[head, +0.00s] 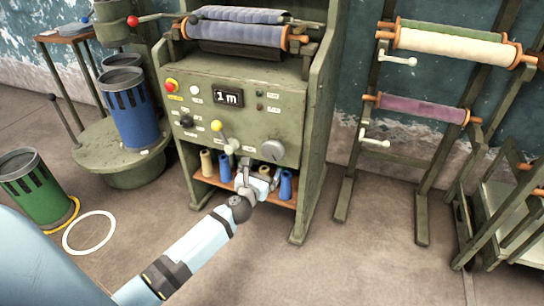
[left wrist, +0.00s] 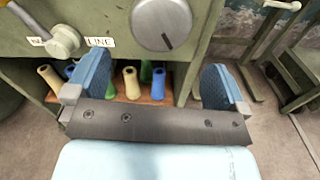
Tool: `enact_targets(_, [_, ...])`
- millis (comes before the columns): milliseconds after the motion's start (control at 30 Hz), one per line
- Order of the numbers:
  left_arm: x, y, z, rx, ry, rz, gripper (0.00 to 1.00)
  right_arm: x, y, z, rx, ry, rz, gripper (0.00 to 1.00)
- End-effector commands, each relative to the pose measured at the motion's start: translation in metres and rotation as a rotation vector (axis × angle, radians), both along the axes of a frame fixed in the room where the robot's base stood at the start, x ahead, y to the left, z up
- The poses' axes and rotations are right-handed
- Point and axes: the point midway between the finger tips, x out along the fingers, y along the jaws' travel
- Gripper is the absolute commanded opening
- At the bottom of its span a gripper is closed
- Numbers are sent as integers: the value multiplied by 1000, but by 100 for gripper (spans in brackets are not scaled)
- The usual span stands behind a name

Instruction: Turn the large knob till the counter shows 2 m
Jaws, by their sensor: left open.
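The counter (head: 228,97) on the green machine's panel reads "1 m". The large grey knob (head: 272,151) is at the panel's lower right; it also shows at the top of the left wrist view (left wrist: 161,24), with a dark pointer line toward its lower right. My left gripper (head: 252,176) is in front of the machine, below and a little left of the knob, apart from it. In the left wrist view its two blue-padded fingers (left wrist: 157,85) stand wide apart with nothing between them. My right gripper is not in view.
Thread cones (head: 286,184) stand on a shelf below the panel. Racks with rolls (head: 420,106) stand right; bins (head: 135,115) stand left.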

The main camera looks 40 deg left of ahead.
Motion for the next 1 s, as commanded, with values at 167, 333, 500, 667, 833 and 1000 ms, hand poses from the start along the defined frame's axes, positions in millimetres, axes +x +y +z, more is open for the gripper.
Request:
enact_targets(167, [39,10,-2,3,-3,-1,100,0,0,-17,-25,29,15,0])
enact_targets(333, [65,16,-2,4,-2,0,100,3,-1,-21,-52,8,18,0])
enact_targets(500, [79,20,-1,2,0,0,100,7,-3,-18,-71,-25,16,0])
enact_targets(667, [83,20,0,2,0,0,100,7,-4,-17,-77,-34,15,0])
enact_targets(833, [82,20,0,2,0,0,100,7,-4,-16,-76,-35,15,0])
enact_targets(1000, [82,20,0,2,0,0,63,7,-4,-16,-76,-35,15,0])
